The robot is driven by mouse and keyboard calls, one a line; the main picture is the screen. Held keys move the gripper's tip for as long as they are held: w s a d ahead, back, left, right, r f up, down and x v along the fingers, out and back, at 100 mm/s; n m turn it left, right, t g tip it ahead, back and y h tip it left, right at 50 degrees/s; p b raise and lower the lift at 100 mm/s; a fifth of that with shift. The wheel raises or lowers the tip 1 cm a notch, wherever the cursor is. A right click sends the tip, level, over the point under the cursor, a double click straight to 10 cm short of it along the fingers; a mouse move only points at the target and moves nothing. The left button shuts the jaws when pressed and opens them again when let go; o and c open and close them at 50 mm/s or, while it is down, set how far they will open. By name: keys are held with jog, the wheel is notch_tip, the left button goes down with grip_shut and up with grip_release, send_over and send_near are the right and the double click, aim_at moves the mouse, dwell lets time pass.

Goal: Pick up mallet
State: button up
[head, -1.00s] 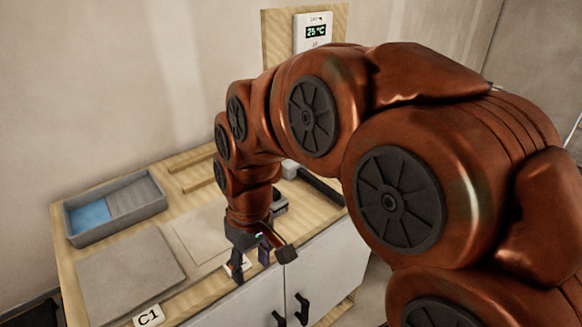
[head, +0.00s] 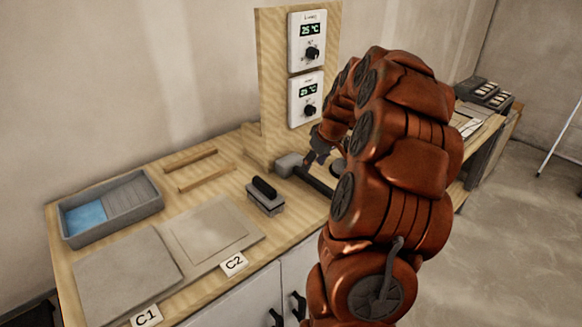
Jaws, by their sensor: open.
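The mallet lies on the wooden worktop at the right, below the thermostat board, with a grey head (head: 288,164) and a dark handle (head: 318,184) that runs down to the right. My arm hides the far end of the handle. My gripper (head: 314,160) is open, just right of the mallet head and close above or behind the handle. I cannot tell whether it touches the mallet. Part of the gripper is hidden by my own arm.
A black-handled block tool (head: 265,196) sits left of the mallet. A grey tray with blue liquid (head: 112,207), tile slabs labelled C1 (head: 125,275) and C2 (head: 208,232), and wooden strips (head: 198,170) lie left. A thermostat board (head: 272,80) rises behind.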

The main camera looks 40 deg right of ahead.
aim_at(308, 175)
jog(key=shift+p+x, duration=1.6)
jog(key=shift+x, duration=2.25)
jog(key=shift+d, duration=0.15)
jog(key=shift+c, duration=0.4)
grip_shut()
